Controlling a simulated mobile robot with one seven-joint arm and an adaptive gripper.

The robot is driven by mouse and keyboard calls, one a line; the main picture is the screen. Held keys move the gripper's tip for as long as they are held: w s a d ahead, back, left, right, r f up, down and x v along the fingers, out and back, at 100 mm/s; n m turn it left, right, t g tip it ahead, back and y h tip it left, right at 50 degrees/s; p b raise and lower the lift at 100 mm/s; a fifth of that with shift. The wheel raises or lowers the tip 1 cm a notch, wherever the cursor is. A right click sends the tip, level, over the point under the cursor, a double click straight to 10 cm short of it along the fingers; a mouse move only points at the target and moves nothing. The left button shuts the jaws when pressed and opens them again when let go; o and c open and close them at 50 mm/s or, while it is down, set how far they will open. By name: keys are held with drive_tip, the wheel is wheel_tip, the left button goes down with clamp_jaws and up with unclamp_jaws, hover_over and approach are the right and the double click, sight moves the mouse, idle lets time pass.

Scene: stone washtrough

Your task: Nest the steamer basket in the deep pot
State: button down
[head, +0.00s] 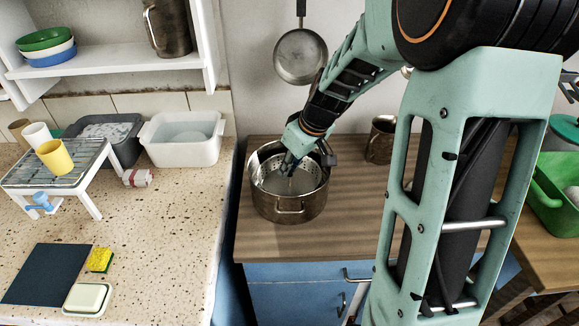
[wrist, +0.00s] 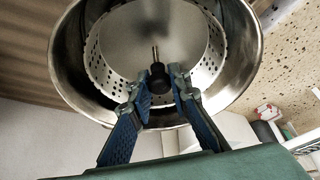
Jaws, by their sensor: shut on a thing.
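The deep pot (head: 289,209) is a steel pot with side handles, standing upright on the wooden cabinet top in the head view. Its rim also shows in the wrist view (wrist: 72,70). The perforated steel steamer basket (head: 312,178) is inside the pot's opening, and in the wrist view (wrist: 103,77) the pot wall surrounds it. Whether it rests on the pot's bottom cannot be told. My gripper (head: 287,169) reaches down into the pot. In the wrist view my gripper (wrist: 160,84) is shut on the dark knob of the basket's central post.
A steel mug (head: 380,140) stands behind the pot to the right. A pan (head: 300,56) hangs on the wall above. The speckled counter (head: 170,230) at left holds a rack (head: 60,168), a white basin (head: 183,138) and a sponge (head: 100,260). The wooden top in front of the mug is clear.

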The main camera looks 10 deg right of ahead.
idle(0.3)
drive_tip(key=c, duration=1.2)
unclamp_jaws()
drive_tip(key=shift+c, duration=0.2)
drive_tip(key=shift+r+p, duration=2.2)
drive_tip(key=shift+r, duration=1.3)
